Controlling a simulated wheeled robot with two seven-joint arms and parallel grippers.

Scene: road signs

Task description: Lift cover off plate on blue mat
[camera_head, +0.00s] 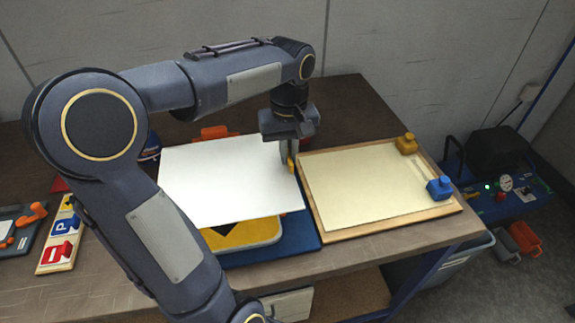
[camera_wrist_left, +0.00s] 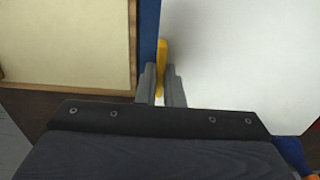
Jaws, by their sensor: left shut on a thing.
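My left gripper (camera_head: 289,158) is shut on the yellow tab (camera_head: 291,169) at the right edge of the white cover (camera_head: 222,180). The cover appears raised over the plate (camera_head: 246,237) and hides most of it. The front of the plate, yellow with a black mark, shows below the cover's front edge. The plate lies on the blue mat (camera_head: 302,241). In the left wrist view, the gripper's fingers (camera_wrist_left: 161,86) close around the tab (camera_wrist_left: 162,54), with the white cover (camera_wrist_left: 240,65) to the right. My right gripper is not in view.
A wooden board with a cream panel (camera_head: 365,185) and yellow and blue knobs (camera_head: 439,188) lies right of the mat. A strip of small signs (camera_head: 61,240) lies at the left. An orange item (camera_head: 215,132) is behind the cover. The table's front right is clear.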

